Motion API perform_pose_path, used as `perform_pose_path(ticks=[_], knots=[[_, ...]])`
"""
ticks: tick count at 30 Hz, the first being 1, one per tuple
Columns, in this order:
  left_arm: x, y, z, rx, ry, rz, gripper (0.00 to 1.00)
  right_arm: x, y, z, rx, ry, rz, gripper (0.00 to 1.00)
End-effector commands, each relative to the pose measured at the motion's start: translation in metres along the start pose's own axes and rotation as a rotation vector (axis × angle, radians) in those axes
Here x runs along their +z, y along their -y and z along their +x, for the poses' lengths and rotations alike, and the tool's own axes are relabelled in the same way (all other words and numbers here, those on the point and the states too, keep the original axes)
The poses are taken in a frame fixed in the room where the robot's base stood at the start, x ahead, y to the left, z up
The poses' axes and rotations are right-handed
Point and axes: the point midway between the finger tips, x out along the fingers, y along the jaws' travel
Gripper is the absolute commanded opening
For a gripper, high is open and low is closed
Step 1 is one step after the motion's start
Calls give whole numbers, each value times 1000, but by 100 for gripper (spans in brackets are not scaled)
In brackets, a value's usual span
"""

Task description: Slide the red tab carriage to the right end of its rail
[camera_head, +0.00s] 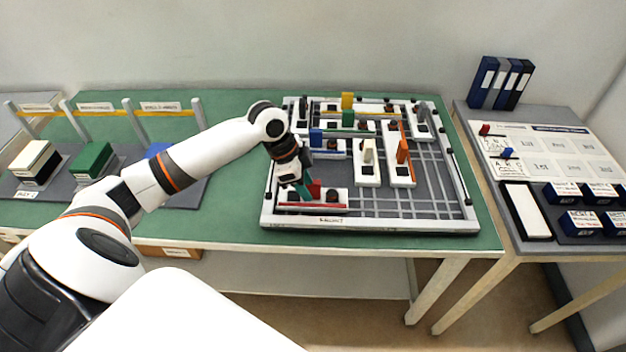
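The red tab carriage (335,197) is a white block with a red front strip, at the front left of the framed rail board (400,222). Its red tab (315,188) stands up near its middle. Right of the carriage, the bare rails run on toward the frame's right side. My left gripper (302,187) points down at the carriage's left part, just left of the red tab. The fingers are small and partly hidden, so I cannot tell whether they are open, shut or touching the tab. My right gripper is not in view.
Other white carriages stand behind, with a blue tab (316,137), a white tab (368,151), an orange tab (402,151), a green tab (348,118) and a yellow tab (347,100). The board's front right is clear. A side table (470,118) stands at right.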

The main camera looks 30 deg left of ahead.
Motion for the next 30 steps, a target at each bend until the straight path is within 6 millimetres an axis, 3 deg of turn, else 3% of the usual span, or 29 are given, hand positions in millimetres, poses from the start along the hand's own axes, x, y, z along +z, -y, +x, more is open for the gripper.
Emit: perform_pose_path(ticks=[1,4,9,14,24,30], knots=[[-1,-14,-20,9,2,8,40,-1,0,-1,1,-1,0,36],[-2,-30,-50,6,18,24,40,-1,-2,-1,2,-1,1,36],[-2,-37,-66,-4,35,32,40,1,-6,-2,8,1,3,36],[-2,-36,-47,-8,35,31,40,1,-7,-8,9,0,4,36],[1,-36,20,-6,35,31,40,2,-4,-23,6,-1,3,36],[1,-36,45,-5,34,32,40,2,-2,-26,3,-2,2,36]])
